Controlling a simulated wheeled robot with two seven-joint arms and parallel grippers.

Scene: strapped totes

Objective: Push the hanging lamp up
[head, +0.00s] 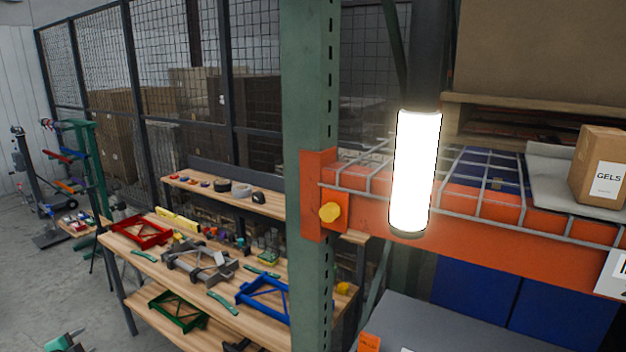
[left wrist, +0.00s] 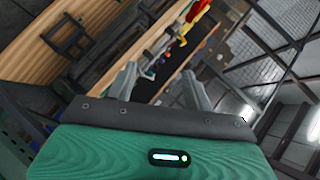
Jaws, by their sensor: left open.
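The hanging lamp (head: 415,172) is a bright white glowing tube with a dark cap at the bottom and a dark stem (head: 427,60) above it. It hangs upright in front of the orange rack beam, right of the green post. My left gripper (head: 62,342) shows at the bottom left corner of the head view, low and far from the lamp. In the left wrist view my left gripper (left wrist: 160,88) has its two grey fingers apart with nothing between them. The lamp cannot be made out for sure in the left wrist view. My right gripper is not in view.
A green rack post (head: 310,180) and an orange beam (head: 480,222) stand close by the lamp. A box marked GELS (head: 600,175) sits on the shelf at right. A wooden workbench (head: 120,243) with several parts stands left of the post.

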